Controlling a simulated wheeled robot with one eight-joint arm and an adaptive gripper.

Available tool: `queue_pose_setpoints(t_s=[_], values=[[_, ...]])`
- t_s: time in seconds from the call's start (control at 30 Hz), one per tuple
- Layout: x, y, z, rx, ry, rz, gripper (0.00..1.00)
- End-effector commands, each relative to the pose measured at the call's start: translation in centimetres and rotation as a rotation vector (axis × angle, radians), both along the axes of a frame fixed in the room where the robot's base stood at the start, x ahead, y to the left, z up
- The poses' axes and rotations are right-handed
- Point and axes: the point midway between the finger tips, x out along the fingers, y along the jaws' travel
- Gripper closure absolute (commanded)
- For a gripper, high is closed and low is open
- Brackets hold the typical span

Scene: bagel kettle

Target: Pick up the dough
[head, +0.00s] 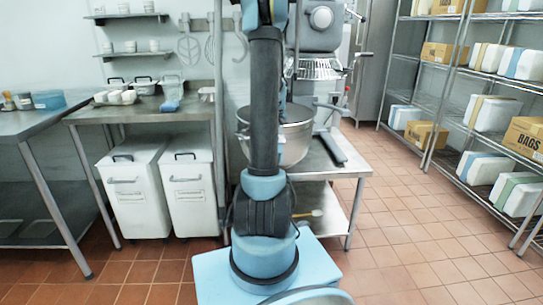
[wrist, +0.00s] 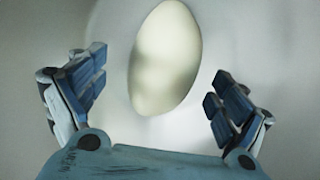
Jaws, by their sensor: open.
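The dough (wrist: 166,58) is a smooth, pale cream oval in the wrist view, at the top middle. It lies on a light grey curved surface that looks like the inside of the mixer bowl. My gripper (wrist: 156,88) is open, with one blue finger on each side and the dough seen between and beyond them. The fingers do not appear to touch it. In the head view the steel mixer bowl (head: 297,138) stands behind my arm. The inside of the bowl, the dough and my gripper are hidden there.
The mixer's wire guard (head: 318,69) is above the bowl. The bowl is by a steel table (head: 345,168). Two white bins (head: 133,190) stand under the left counter. Shelving with boxes (head: 525,137) lines the right. The tiled floor at right is clear.

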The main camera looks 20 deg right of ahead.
Motion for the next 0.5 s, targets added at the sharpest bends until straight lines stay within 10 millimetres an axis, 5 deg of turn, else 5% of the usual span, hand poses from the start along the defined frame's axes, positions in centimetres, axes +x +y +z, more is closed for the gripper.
queue_pose_setpoints(t_s=[0.5], values=[[0.6, 0.4, -4.8, 0.000, 0.000, 0.000, 0.08]])
